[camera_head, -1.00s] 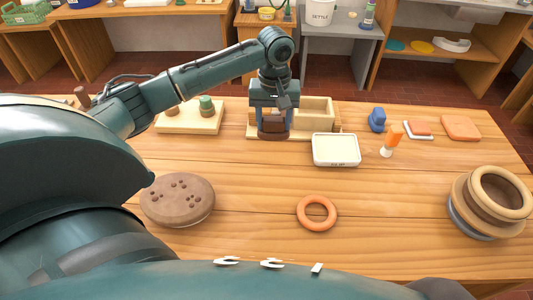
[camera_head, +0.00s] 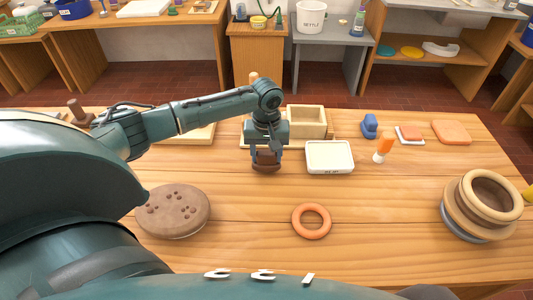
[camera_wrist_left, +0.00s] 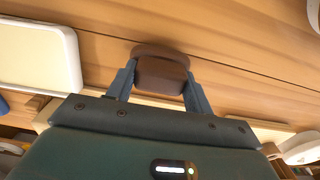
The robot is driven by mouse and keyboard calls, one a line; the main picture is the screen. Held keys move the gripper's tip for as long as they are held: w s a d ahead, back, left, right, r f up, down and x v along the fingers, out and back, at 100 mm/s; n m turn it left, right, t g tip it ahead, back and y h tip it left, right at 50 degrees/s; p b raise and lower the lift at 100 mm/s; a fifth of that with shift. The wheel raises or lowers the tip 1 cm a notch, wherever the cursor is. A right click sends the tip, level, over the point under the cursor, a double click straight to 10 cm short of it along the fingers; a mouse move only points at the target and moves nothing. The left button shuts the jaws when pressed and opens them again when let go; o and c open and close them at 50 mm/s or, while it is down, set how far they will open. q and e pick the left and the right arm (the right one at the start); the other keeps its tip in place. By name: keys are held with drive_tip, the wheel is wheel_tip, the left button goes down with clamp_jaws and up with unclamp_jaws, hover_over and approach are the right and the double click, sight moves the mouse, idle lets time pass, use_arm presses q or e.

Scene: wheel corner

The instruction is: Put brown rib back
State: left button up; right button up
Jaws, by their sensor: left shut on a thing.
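My left gripper (camera_head: 266,153) is shut on the brown rib (camera_head: 265,165), a dark reddish-brown piece. In the left wrist view the rib (camera_wrist_left: 161,70) sits between the two blue-grey fingers (camera_wrist_left: 158,82), over bare wood. I cannot tell whether it touches the table or hangs just above it. The gripper points down in front of the wooden board, left of the white tray (camera_head: 330,157). A pale open wooden box (camera_head: 307,121) stands behind the tray. My arm and gripper hide part of the board. My right gripper is not in view.
A brown round disc with dimples (camera_head: 173,211) lies at front left, an orange ring (camera_head: 311,221) at front middle. Stacked rings (camera_head: 483,205) stand at right. A blue item (camera_head: 369,126) and an orange-handled tool (camera_head: 384,147) are beyond the tray. The table's middle right is clear.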

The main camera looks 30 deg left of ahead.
sight(264, 154)
use_arm(q)
drive_tip(key=shift+f, duration=0.6)
drive_tip(key=o, duration=1)
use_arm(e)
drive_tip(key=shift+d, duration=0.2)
use_arm(q)
drive_tip(key=shift+o, duration=0.2)
drive_tip(key=shift+f+b, duration=0.1)
drive_tip(key=shift+b, duration=0.3)
wheel_tip(264, 154, up, 14)
drive_tip(key=b, duration=0.1)
drive_tip(key=shift+s+a+f, duration=0.15)
drive_tip(key=shift+s+f, duration=0.1)
drive_tip(key=shift+s, duration=0.2)
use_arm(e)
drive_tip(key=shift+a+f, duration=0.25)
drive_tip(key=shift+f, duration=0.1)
